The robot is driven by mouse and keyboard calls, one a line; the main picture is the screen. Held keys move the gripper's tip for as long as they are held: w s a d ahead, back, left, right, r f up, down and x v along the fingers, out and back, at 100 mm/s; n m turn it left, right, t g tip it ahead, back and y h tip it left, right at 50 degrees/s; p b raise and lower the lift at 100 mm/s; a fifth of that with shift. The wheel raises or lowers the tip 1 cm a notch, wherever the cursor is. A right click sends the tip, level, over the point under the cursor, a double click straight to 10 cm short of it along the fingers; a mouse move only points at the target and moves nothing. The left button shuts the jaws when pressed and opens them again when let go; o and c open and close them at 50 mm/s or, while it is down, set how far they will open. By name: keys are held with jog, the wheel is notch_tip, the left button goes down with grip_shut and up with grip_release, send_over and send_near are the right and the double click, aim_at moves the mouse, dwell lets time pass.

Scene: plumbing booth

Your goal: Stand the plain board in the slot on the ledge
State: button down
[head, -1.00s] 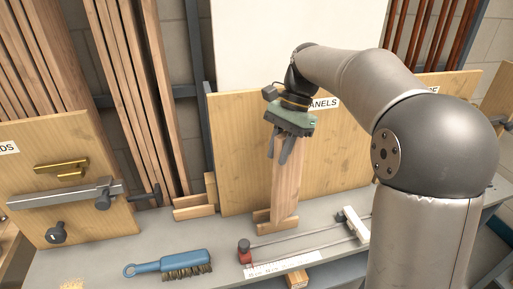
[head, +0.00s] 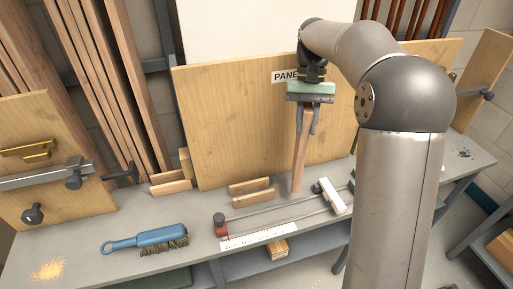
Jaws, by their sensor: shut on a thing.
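My gripper (head: 304,131) is shut on the upper part of a plain wooden board (head: 300,165). The board hangs nearly upright with a slight tilt, its narrow side towards the view. Its lower end is just right of the slot (head: 252,197), which is formed by two short wooden rails on the grey ledge (head: 120,222). The board is outside the slot, and no board stands between these rails. I cannot tell whether the board's lower end touches the ledge.
A large wooden panel (head: 225,110) stands behind. A similar pair of rails (head: 170,186) lies left. A clamp (head: 330,197) with a red end and a ruler (head: 260,240) lie in front. A blue brush (head: 150,240) lies front left. Bare ledge shows between brush and left rails.

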jog(key=s+a+r+m+t+y+p, duration=0.1)
jog(key=s+a+m+t+y+p, duration=0.25)
jog(key=s+a+m, duration=0.95)
jog(key=shift+w+a+p, duration=0.65)
jog(key=shift+w+a, duration=0.65)
jog(key=shift+w, duration=2.35)
jog(key=shift+w+a+p, duration=0.6)
jog(key=shift+w+a, duration=0.65)
jog(key=shift+w, duration=2.35)
notch_tip(320, 180, down, 7)
jog(key=b, duration=0.3)
jog(key=shift+r, duration=0.15)
jog(key=c, duration=1.2)
grip_release()
jog(key=shift+o, duration=0.2)
jog(key=shift+g+y, duration=0.25)
jog(key=v, duration=1.7)
jog(key=shift+r, duration=0.25)
